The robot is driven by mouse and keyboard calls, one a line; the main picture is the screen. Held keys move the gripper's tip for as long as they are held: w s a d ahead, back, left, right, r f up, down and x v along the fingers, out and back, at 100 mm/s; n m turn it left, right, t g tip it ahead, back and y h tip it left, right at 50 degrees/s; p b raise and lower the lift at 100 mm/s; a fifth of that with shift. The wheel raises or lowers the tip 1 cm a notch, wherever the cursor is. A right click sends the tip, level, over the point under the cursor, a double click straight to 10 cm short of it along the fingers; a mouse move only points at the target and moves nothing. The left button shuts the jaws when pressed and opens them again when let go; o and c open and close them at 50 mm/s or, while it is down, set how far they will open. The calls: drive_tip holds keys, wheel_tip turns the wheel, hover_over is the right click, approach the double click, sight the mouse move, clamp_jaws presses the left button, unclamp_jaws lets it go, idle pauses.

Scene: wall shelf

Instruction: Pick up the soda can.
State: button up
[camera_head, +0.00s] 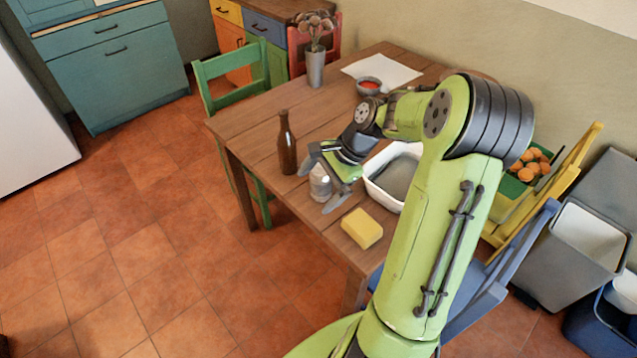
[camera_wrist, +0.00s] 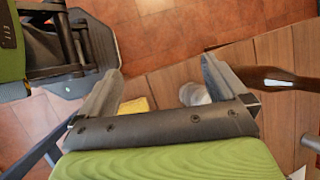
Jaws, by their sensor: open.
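The soda can (camera_head: 320,186) looks pale grey-white and stands upright near the front left edge of the wooden table (camera_head: 262,118). My gripper (camera_head: 319,178) is open at the can, with one finger showing on each side of it in the head view. In the wrist view the open gripper (camera_wrist: 163,68) has a pale rounded thing, likely the can (camera_wrist: 194,94), between its fingers, nearer the right one. Part of the can is hidden behind the gripper. I cannot tell whether the fingers touch it.
A brown bottle (camera_head: 287,143) stands close to the left of my gripper. A white basin (camera_head: 372,190) is just right, and a yellow sponge (camera_head: 362,228) lies in front. A bowl (camera_head: 368,87) and a vase (camera_head: 315,68) stand farther back. Chairs surround the table.

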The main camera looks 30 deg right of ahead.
drive_tip(key=d+f+m+t+y+b, duration=0.1)
drive_tip(key=d+f+m+t+y, duration=0.1)
drive_tip(key=d+f+m+t, duration=0.45)
drive_tip(key=m+t+b, duration=0.1)
drive_tip(key=m+t, duration=0.1)
drive_tip(key=m, duration=0.3)
approach(321, 178)
drive_tip(key=s+d, duration=0.2)
drive_tip(key=d, duration=0.3)
drive_tip(key=b+x, duration=0.1)
drive_tip(key=x, duration=0.4)
drive_tip(key=b+x, duration=0.2)
drive_tip(key=x, duration=0.3)
drive_tip(key=b+x, duration=0.2)
drive_tip(key=x, duration=0.4)
drive_tip(key=shift+s+a+f, duration=0.2)
drive_tip(key=shift+a+f, duration=0.05)
drive_tip(key=shift+f, duration=0.2)
drive_tip(key=shift+r, duration=0.1)
